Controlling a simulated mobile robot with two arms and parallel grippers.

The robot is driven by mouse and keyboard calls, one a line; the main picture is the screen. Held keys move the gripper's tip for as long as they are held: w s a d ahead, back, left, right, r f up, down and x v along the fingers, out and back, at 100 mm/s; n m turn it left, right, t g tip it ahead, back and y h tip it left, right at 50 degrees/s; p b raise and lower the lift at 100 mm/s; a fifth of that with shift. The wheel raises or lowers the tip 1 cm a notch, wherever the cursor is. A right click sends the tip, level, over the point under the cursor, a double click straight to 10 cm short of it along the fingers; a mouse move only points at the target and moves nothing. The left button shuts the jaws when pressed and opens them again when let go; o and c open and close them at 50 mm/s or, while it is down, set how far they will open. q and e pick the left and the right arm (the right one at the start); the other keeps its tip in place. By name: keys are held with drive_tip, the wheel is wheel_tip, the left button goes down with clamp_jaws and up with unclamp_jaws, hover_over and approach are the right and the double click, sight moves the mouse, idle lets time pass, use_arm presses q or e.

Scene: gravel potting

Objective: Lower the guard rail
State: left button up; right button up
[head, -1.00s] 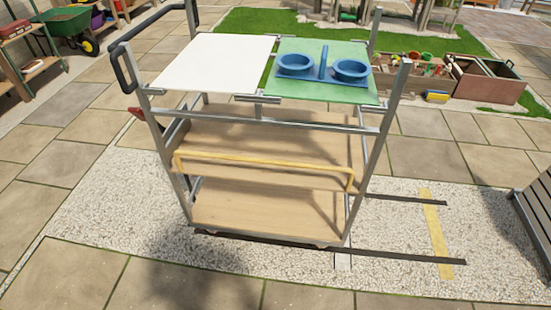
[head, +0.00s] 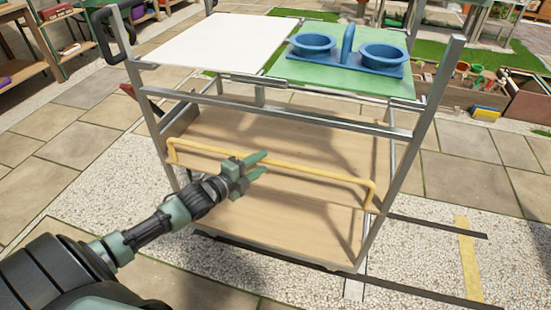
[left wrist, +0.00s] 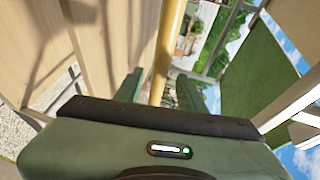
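The guard rail (head: 310,172) is a yellow bar with bent ends across the front of the metal cart, at the height of its middle shelf. It looks raised above that shelf's edge. My left gripper (head: 264,164) is in front of the middle of the rail, its fingers spread apart. In the left wrist view the rail (left wrist: 169,45) runs between the two green fingers (left wrist: 160,90). I cannot tell whether either finger touches it. My right gripper is not in view.
The cart has wooden shelves (head: 280,215) and grey posts (head: 425,130). On top are a white board (head: 205,42) and a green panel (head: 350,82) bearing a blue two-cup holder (head: 345,55). Gravel and paving surround the cart; a planter box (head: 520,95) stands at the back right.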

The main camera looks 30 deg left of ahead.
use_arm(q)
drive_tip(key=b+x, duration=0.1)
drive_tip(key=x, duration=0.4)
drive_tip(key=shift+w+f, duration=0.15)
drive_tip(key=shift+w, duration=0.1)
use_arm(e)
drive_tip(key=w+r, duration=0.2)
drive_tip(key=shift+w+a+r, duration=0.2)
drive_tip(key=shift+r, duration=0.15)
use_arm(q)
clamp_jaws()
idle(0.7)
